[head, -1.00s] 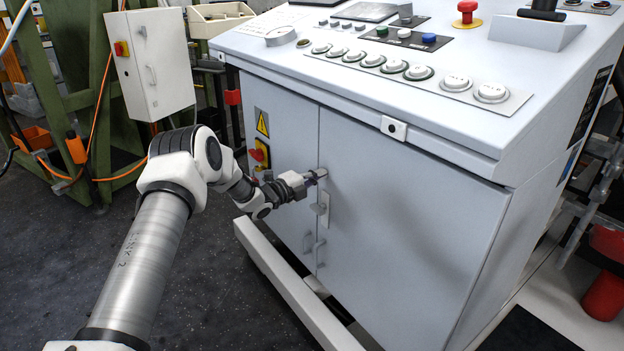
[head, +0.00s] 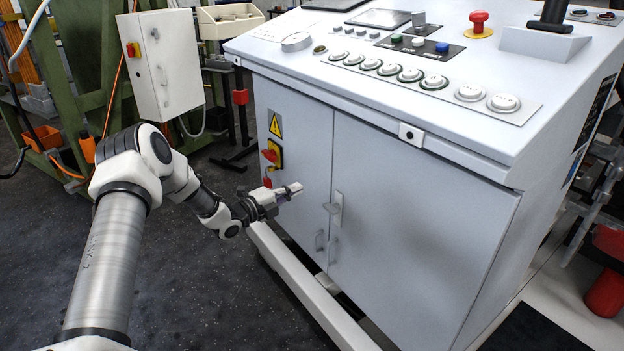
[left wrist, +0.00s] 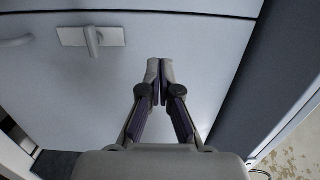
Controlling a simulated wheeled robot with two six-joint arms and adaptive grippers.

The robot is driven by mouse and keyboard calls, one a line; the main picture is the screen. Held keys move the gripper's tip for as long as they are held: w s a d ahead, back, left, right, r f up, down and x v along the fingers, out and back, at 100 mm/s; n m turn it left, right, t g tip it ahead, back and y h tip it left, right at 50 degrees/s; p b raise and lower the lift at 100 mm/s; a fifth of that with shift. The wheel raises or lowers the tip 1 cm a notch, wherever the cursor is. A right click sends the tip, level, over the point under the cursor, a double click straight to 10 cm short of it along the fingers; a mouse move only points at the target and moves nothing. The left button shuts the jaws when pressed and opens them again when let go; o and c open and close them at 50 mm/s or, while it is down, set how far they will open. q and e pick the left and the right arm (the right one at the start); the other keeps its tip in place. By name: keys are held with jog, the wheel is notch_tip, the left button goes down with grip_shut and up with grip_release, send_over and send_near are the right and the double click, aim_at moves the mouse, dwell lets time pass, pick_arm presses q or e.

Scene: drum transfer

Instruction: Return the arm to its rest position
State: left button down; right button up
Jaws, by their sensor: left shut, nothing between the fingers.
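My left gripper (head: 296,188) is in front of the left door of the grey control cabinet (head: 420,220), left of the door handle (head: 336,208). Its fingers are together and empty; they also show shut in the left wrist view (left wrist: 160,70). In that view a handle on a plate (left wrist: 92,40) is at the upper left, apart from the fingers. Both cabinet doors look closed. My right gripper is not in view.
The cabinet's sloped top carries several push buttons (head: 410,75) and a red emergency stop (head: 479,20). A red-and-yellow switch (head: 272,155) is on the left door. A green frame (head: 85,70) with a white box (head: 160,65) stands at the left. Dark floor (head: 200,290) is open below the arm.

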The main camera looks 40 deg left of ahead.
pick_arm(q)
jog(key=shift+s+f, duration=0.1)
jog(key=shift+f, duration=0.1)
jog(key=s+d+f+g+h, duration=0.1)
jog(key=s+d+f+g, duration=0.15)
jog(key=d+f, duration=0.6)
jog(key=s+d+f+g+h, duration=0.1)
jog(key=s+d+f+g, duration=0.3)
jog(key=d, duration=0.8)
jog(key=s+d+f+n+g+y, duration=0.1)
jog(key=s+d+f+n+g, duration=0.3)
jog(key=s+d+f, duration=0.45)
jog(key=s+a+f+n+g+y, duration=0.2)
jog(key=s+n+g+y, duration=0.1)
jog(key=s+n, duration=0.8)
jog(key=s+a+f+n+g+y, duration=0.2)
jog(key=s+n+g+y, duration=0.3)
jog(key=s, duration=1.1)
notch_tip(320, 180, up, 20)
jog(key=n+t+h+p, duration=0.1)
jog(key=h+p, duration=0.1)
jog(key=p, duration=1.8)
jog(key=shift+w+r+p, duration=0.15)
jog(key=shift+w+p, duration=0.2)
jog(key=shift+w, duration=0.1)
